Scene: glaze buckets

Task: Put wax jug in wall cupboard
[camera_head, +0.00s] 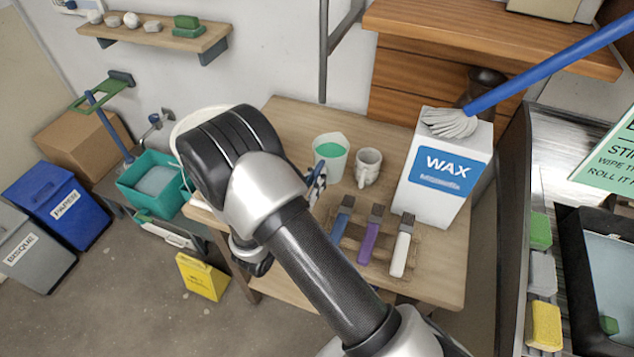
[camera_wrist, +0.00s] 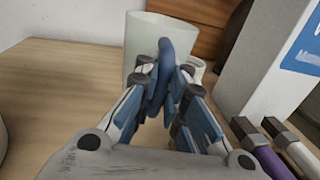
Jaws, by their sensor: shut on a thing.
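The jug (camera_head: 331,152) is pale and translucent, with green contents, and is upright over the wooden table. It also shows just beyond my fingers in the wrist view (camera_wrist: 149,32). My gripper (camera_wrist: 165,95) is shut on its blue upright handle (camera_wrist: 178,62), on the side facing me. In the head view my arm hides most of the gripper. I cannot tell whether the jug's base touches the table. No wall cupboard can be made out in either view.
A speckled mug (camera_head: 368,167) stands right beside the jug. A tall white WAX carton (camera_head: 441,185) is further right, with a blue-handled mop (camera_head: 548,66) across its top. Several brushes (camera_head: 369,237) lie in front. A wall shelf (camera_head: 158,38) is at upper left.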

